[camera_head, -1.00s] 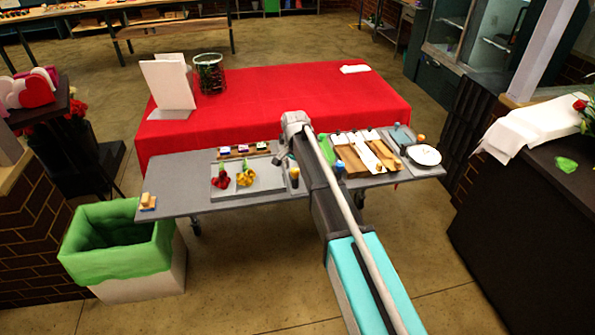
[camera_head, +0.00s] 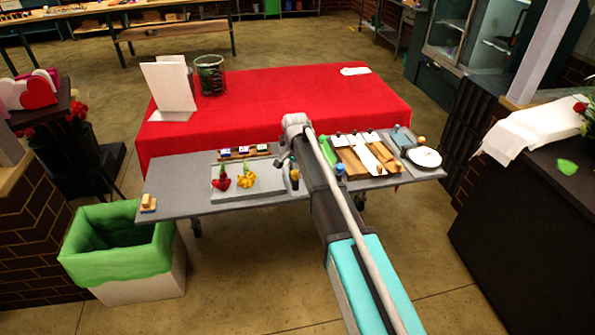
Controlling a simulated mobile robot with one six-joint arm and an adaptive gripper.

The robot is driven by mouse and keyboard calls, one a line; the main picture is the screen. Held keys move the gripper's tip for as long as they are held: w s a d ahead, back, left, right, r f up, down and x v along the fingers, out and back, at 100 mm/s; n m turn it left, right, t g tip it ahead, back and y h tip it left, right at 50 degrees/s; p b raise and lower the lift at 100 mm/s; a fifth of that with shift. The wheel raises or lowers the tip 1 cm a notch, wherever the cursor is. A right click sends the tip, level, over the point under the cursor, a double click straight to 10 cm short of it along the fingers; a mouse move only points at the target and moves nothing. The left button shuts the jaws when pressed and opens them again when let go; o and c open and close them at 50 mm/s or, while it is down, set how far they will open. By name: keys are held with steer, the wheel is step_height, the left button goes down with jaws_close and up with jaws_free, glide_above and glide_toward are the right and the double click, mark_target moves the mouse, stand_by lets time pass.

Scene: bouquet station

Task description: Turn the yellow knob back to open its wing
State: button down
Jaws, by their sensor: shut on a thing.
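A small dark upright piece with a yellow-orange top, which looks like the yellow knob (camera_head: 294,175), stands at the right end of the grey tray, close beside my arm. My gripper (camera_head: 283,160) hangs from the wrist at the tray's right back corner, right by this knob. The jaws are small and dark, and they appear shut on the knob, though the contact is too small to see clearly. The knob's wing cannot be made out; my arm hides part of the table there.
The grey tray (camera_head: 207,195) holds a red and a yellow flower. A blue-topped piece (camera_head: 340,168) stands right of my arm. Wooden boards (camera_head: 352,163) and a white plate (camera_head: 424,157) lie further right. A green-lined bin (camera_head: 125,265) stands front left.

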steer(key=shift+n, duration=0.4)
steer(key=n, duration=0.3)
steer(key=shift+n, duration=0.3)
steer(key=n, duration=0.4)
steer(key=shift+n, duration=0.3)
steer(key=n, duration=0.9)
steer(key=shift+w, duration=0.1)
steer(key=shift+c, duration=1.5)
jaws_free()
steer(key=shift+d, duration=0.1)
